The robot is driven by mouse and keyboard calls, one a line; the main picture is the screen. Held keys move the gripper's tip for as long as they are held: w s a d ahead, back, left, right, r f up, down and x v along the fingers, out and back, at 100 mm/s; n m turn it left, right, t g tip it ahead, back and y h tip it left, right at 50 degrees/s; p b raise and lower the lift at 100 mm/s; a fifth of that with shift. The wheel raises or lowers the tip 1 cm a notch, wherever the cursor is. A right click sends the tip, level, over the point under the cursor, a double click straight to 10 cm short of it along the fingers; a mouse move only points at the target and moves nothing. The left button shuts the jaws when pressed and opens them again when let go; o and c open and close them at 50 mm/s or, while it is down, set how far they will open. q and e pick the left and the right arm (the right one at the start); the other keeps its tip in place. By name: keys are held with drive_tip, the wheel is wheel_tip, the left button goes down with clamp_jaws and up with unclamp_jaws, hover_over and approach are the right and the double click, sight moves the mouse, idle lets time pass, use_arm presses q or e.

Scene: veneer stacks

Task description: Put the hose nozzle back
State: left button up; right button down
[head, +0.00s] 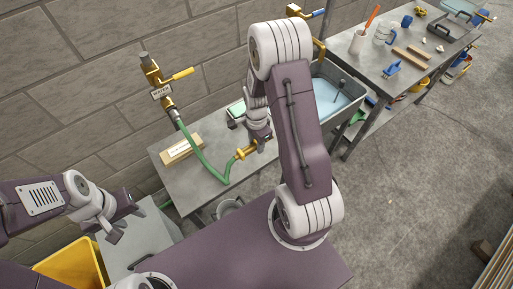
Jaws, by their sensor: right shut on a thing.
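The brass hose nozzle (243,153) is on the end of a green hose (198,155), above the metal table (205,187). My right gripper (257,143) is shut on the nozzle; its arm hides part of the grip. The hose hangs in a loop from a wall tap (158,88) with a yellow lever and a small sign. A pale wooden block (181,149) with a white label lies on the table below the tap. My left gripper (124,219) is empty at the lower left, its fingers apart, away from the nozzle.
A grey sink (334,96) with water adjoins the table at right, under a second brass tap (319,45). A farther workbench (407,45) holds a cup, a jug, wooden strips and trays. A yellow bin (75,262) stands at lower left. The floor at right is mostly clear.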

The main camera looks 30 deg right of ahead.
wheel_tip(320, 180, down, 4)
drive_tip(key=shift+w+r, duration=0.1)
drive_tip(key=shift+f, duration=0.2)
drive_tip(key=c, duration=1)
unclamp_jaws()
drive_tip(key=shift+o, duration=0.2)
drive_tip(key=shift+r, duration=0.15)
